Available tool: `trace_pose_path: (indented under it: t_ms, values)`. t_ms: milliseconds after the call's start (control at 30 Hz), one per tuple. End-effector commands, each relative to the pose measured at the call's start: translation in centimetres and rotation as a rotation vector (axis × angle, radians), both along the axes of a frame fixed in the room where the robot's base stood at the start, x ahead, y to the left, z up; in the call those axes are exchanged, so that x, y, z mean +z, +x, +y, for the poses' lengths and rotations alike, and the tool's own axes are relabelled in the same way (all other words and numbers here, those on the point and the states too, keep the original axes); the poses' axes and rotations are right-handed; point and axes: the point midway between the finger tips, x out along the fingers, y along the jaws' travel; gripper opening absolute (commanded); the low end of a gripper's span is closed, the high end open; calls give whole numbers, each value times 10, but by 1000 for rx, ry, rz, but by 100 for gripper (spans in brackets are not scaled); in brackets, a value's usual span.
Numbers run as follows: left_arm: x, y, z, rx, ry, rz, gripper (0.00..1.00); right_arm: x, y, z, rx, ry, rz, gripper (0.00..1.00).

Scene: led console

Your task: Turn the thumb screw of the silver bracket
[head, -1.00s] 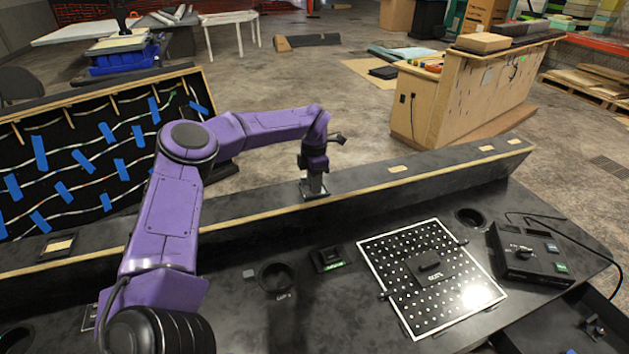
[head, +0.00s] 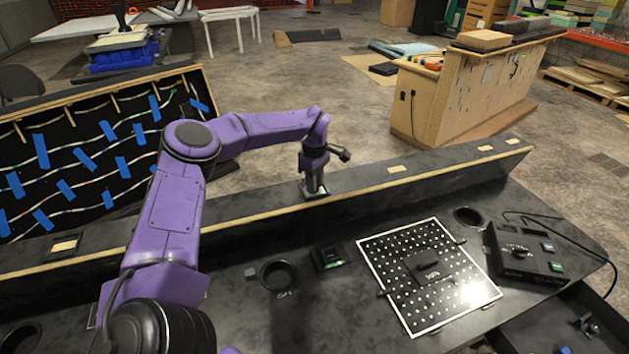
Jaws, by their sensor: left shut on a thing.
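The silver bracket (head: 313,194) is a small metal plate on the top of the long black ledge behind the console. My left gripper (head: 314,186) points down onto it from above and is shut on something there. I take this to be the thumb screw, but the fingers and wrist hide the screw itself. My left arm reaches in from the left side of the picture. My right gripper is not in view.
The black console top holds a dotted panel (head: 408,315) with a dark knob block, a control box (head: 526,256) with a cable, a round recess (head: 278,275) and a small device (head: 327,258) with a green light. An open lid with blue tape (head: 84,170) stands at left.

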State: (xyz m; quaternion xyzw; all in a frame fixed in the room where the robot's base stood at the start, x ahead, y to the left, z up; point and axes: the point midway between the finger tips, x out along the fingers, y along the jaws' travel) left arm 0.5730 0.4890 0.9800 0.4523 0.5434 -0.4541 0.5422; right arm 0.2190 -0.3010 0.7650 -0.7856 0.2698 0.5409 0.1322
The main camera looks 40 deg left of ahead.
Motion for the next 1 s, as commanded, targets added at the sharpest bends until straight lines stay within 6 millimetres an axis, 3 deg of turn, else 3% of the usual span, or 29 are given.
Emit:
trace_pose_path:
  t_ms: [500, 1000]
  values:
    - [6, 3, 1, -341, 4, -14, 0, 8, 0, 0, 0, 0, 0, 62]
    - [5, 3, 1, -409, 4, -14, 0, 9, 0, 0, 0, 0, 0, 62]
